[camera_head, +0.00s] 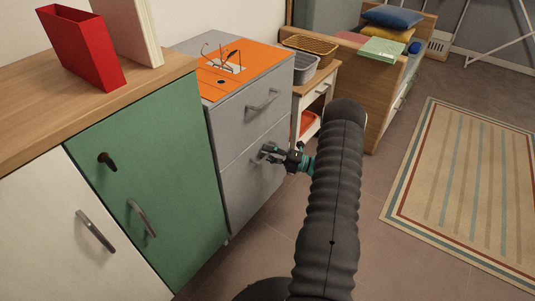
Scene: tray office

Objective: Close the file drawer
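A grey file cabinet (218,187) with two stacked drawers stands in the middle of the view. The upper drawer (240,122) has a bar handle (263,101) and looks about flush. The lower drawer (252,185) is below it; I cannot tell whether it stands slightly out. My gripper (270,152) is at the upper part of the lower drawer's front, where it hides most of any handle there. Its fingers are small and partly hidden, so contact and opening are unclear.
An orange mat (208,75) with glasses lies on the cabinet. A green cupboard door (140,190) and a wooden top with a red binder (80,45) are at left. A wooden side table (318,78) stands behind. Floor at right holds a striped rug (470,185).

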